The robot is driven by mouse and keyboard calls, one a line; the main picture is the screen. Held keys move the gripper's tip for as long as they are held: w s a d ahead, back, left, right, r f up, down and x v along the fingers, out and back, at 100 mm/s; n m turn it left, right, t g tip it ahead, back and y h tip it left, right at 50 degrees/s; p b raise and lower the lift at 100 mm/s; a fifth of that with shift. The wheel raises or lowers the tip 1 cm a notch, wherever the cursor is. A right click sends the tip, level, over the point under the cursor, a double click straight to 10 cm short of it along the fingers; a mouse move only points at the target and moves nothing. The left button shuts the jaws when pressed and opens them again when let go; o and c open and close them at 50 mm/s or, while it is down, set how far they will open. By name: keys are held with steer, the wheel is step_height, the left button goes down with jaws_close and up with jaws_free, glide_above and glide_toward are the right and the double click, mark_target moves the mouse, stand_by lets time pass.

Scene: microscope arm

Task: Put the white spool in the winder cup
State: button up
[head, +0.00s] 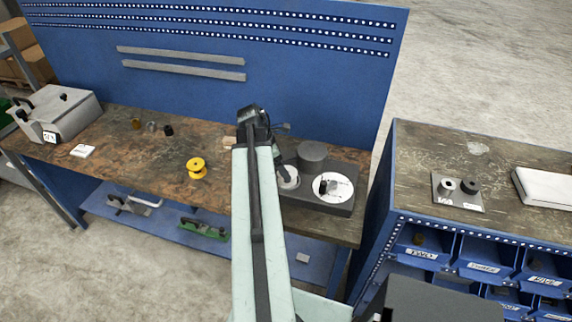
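The winder (338,208) is a dark grey block on the bench, right of my arm. It carries a grey upright cylinder (312,155) and a white disc (334,187) with a dark knob. A white round thing (289,181), possibly the white spool, shows at the winder's left end, partly behind my arm. I cannot tell whether it sits in a cup or is held. My arm reaches over the bench, and its dark wrist (252,122) is left of the winder. My gripper's fingers are mostly hidden by the arm, so their state is unclear.
A yellow spool (197,168) stands on the bench left of my arm. A grey box machine (58,114) stands at the far left. Small dark and brown parts lie behind. A second bench (410,165) at right holds a metal plate (457,203) with two cylinders.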

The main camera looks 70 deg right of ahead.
steer(key=p+v, duration=0.4)
steer(key=v, duration=0.2)
steer(key=shift+r, duration=0.15)
steer(key=shift+w+a, duration=0.1)
steer(key=w+a+f+m+t, duration=0.1)
steer(key=w+a+m+t, duration=0.15)
steer(key=w+a, duration=1.8)
steer(key=w+a+m+y, duration=0.1)
steer(key=w+a, duration=0.4)
steer(key=a, duration=1.2)
steer(key=w+a+m+t+y, duration=0.1)
steer(key=w+a+m, duration=0.3)
steer(key=a, duration=1.3)
steer(key=shift+w+f+y, duration=0.3)
steer(key=shift+w+f, duration=0.1)
steer(key=shift+w, duration=0.55)
